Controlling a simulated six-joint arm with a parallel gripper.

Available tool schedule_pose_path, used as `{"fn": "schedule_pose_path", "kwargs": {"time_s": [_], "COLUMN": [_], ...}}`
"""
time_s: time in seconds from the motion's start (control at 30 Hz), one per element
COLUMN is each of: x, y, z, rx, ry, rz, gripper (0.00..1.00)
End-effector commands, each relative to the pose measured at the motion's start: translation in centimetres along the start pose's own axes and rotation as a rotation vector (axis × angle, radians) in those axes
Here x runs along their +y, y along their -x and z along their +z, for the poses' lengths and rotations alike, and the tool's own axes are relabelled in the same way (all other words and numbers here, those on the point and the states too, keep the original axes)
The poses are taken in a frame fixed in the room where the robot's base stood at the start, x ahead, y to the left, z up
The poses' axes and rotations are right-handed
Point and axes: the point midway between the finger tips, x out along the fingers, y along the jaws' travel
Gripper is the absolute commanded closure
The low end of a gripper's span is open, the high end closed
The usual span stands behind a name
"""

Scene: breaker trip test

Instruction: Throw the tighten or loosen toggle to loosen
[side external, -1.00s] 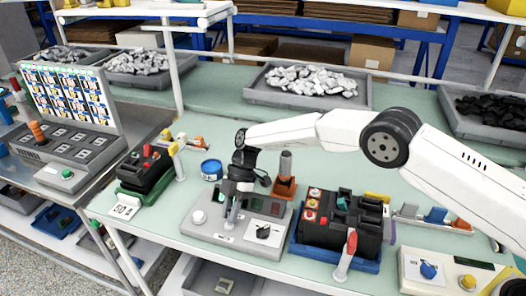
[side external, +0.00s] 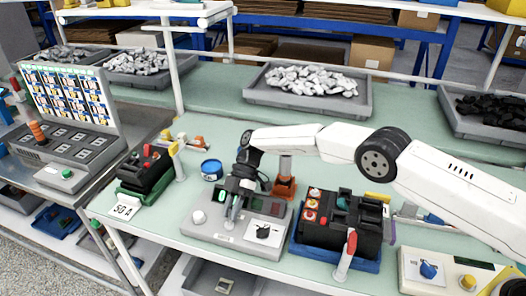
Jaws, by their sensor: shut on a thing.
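A grey control panel (side external: 222,239) lies on the pale green bench near the middle of the view. Its light grey toggle lever (side external: 229,224) stands up from the panel's front middle. My gripper (side external: 234,208) comes down over the lever and is shut on it; the dark fingers hide the lever's upper part. A green light (side external: 222,196) shows on the panel just left of the fingers. The tighten and loosen markings are too small to read, so I cannot tell which side the lever leans to.
On the same panel are a white round button (side external: 198,216) and a black knob on a white plate (side external: 264,231). A black device in a blue tray (side external: 325,258) stands close on the right. A blue tin (side external: 211,170) and an orange-based post (side external: 284,187) stand behind.

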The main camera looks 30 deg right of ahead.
Motion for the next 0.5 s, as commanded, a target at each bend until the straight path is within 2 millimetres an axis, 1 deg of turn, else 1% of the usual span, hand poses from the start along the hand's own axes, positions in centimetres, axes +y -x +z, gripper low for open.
{"fn": "schedule_pose_path", "kwargs": {"time_s": [0.03,0.07,0.1,0.13,0.5], "x": [0.09,0.09,0.08,0.07,0.03], "y": [0.12,0.12,0.11,0.10,0.16], "z": [-0.07,-0.06,-0.06,-0.05,0.00], "rx": [0.001,0.001,0.001,0.001,0.000], "ry": [0.001,0.001,0.001,0.001,0.000], "rz": [0.006,0.005,0.005,0.005,0.002], "gripper": [0.68,0.58,0.46,0.43,0.43]}}
